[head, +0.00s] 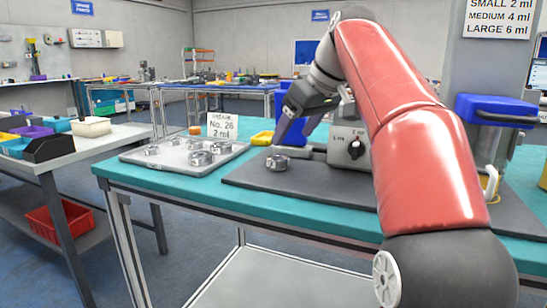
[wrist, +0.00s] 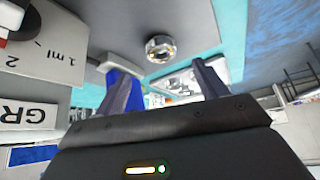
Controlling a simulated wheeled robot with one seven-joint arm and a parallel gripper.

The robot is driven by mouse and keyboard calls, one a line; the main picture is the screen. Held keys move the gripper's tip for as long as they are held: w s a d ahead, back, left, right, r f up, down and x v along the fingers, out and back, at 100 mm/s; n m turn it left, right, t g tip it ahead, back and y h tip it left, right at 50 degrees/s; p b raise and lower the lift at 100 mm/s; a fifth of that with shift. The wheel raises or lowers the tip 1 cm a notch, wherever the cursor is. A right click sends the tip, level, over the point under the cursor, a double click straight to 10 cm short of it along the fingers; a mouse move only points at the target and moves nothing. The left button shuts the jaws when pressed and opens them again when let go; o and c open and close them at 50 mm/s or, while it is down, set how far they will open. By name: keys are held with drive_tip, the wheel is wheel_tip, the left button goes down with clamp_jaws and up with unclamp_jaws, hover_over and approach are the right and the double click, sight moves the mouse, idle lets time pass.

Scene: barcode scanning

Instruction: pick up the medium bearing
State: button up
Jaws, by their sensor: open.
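A single metal bearing (head: 277,162) lies on the dark mat (head: 245,176) in front of the grey machine's nozzle; the wrist view shows it too (wrist: 160,48), beyond the fingertips. Several bearings of differing sizes, among them a large one (head: 200,158), sit in a light grey tray (head: 160,160) left of the mat. I cannot tell for sure which bearing is the medium one. My gripper (head: 284,128) is open and empty, above and apart from the bearing on the mat. Its two fingers show spread in the wrist view (wrist: 165,82).
The grey machine (head: 346,145) with a dial stands right of the bearing. A card (head: 221,126) reading "No. 26, 2 ml" stands behind the tray. A yellow bin (head: 262,138) is behind the mat. A wall sign (head: 498,17) lists small 2, medium 4, large 6 ml.

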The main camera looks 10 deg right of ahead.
sight(282, 158)
drive_tip(key=b+x, duration=0.1)
drive_tip(key=x, duration=0.5)
drive_tip(key=shift+w+a+f, duration=0.15)
drive_tip(key=shift+a+f, duration=0.1)
drive_tip(key=shift+f, duration=0.1)
drive_tip(key=c, duration=1.2)
drive_tip(key=shift+o, duration=0.2)
